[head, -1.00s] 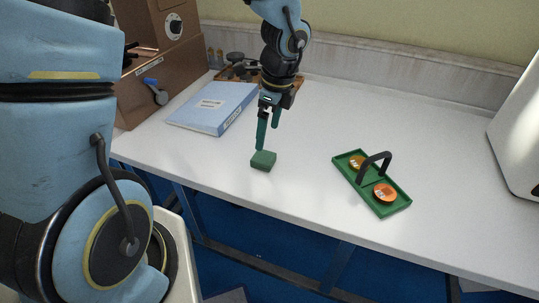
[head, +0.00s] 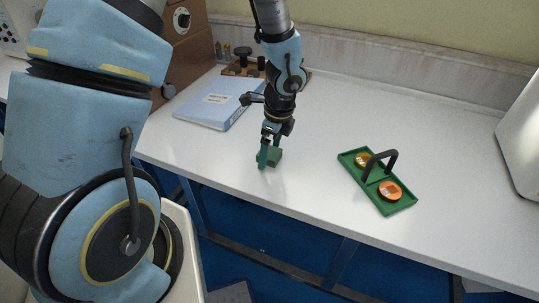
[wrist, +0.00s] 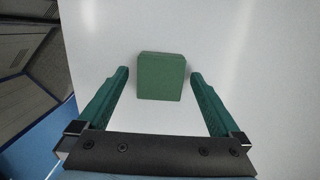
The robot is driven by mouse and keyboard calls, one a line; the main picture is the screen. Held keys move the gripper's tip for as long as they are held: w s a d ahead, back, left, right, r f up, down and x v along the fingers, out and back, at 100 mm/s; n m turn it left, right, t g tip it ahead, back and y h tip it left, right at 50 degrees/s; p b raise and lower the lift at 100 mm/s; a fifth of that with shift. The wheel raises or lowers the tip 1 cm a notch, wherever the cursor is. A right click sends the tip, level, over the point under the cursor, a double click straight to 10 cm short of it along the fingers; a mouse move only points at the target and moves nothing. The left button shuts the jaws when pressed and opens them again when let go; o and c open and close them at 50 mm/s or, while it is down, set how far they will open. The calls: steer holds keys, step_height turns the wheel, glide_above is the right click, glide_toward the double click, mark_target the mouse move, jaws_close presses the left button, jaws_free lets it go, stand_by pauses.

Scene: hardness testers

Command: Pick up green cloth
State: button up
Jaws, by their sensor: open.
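The green cloth (head: 275,155) is a small folded block lying on the white table near its front edge. In the wrist view the cloth (wrist: 161,76) lies between the lines of my two fingers, just ahead of and level with their tips. My gripper (head: 266,160) points down at the cloth and partly hides it in the head view. In the wrist view my gripper (wrist: 160,73) is open, with a gap between each finger and the cloth. Nothing is held.
A green tray (head: 408,203) with a dark handle and two orange-topped round pieces stands to the right. A blue binder (head: 215,103) lies behind to the left. A brown machine (head: 185,60) and a wooden rack of dark parts are farther back. The table between cloth and tray is clear.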

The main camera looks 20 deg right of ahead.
mark_target(270, 152)
steer(key=c, duration=1.3)
steer(key=shift+r, duration=0.1)
steer(key=shift+c, duration=0.2)
step_height(270, 152, up, 10)
